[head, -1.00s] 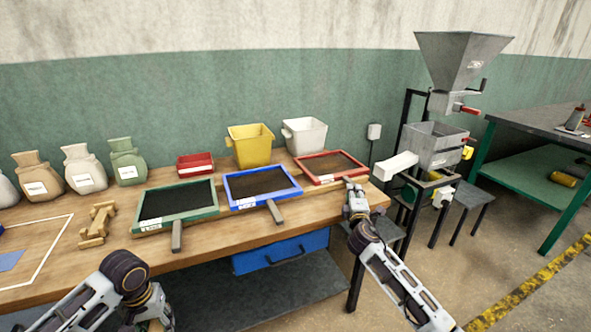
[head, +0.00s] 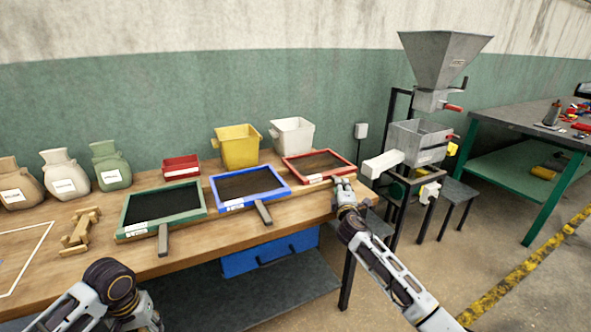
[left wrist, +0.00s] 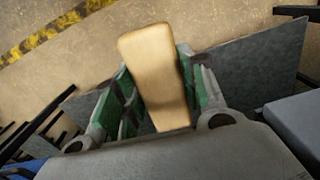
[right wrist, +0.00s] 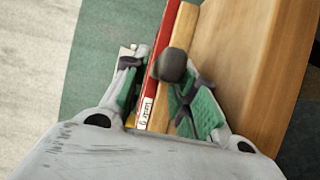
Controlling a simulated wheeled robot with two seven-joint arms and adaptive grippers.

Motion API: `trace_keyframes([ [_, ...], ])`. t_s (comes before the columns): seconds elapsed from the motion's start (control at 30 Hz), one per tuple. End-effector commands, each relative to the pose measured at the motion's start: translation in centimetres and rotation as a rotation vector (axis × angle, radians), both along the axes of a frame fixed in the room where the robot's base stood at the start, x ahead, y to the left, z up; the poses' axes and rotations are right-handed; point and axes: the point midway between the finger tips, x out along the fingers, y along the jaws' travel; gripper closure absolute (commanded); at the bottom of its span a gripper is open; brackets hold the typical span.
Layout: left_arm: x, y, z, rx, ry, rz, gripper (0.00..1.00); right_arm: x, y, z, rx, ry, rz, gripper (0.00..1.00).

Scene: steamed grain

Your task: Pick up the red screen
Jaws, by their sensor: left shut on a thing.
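The red screen (head: 318,182), a red frame around dark mesh, lies flat at the right end of the wooden bench. My right gripper (head: 343,184) is at its near right side. In the right wrist view, the screen's red edge (right wrist: 166,40) and dark rounded handle end (right wrist: 172,65) lie between the spread green-padded fingers of my right gripper (right wrist: 162,95). The gripper looks open, with the handle nearer the right finger. In the left wrist view, my left gripper (left wrist: 155,100) is shut on a plain tan wooden block (left wrist: 155,65). The block is hidden in the head view.
The blue screen (head: 223,203) and green screen (head: 127,232) lie left of the red one. A yellow bin (head: 239,146), a white bin (head: 293,137) and a red tray (head: 181,168) stand behind. A hopper machine (head: 440,60) stands right of the bench.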

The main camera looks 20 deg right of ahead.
Motion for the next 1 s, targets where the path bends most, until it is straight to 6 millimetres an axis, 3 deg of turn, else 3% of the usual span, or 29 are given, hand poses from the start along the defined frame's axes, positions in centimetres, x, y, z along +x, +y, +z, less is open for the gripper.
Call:
trace_keyframes([
  [0.4,0.0,0.0,-0.6,0.0,0.0,0.0,0.78,2.7,-1.3,-0.1,0.002,-0.001,0.0,0.72],
  [0.97,0.0,0.0,-0.6,0.0,0.0,0.0,0.78,2.9,-1.4,-0.1,0.001,0.0,0.0,0.72],
  [1.0,0.0,0.0,-0.6,0.0,0.0,0.0,0.78,2.9,-1.4,-0.1,0.001,0.0,0.0,0.76],
])
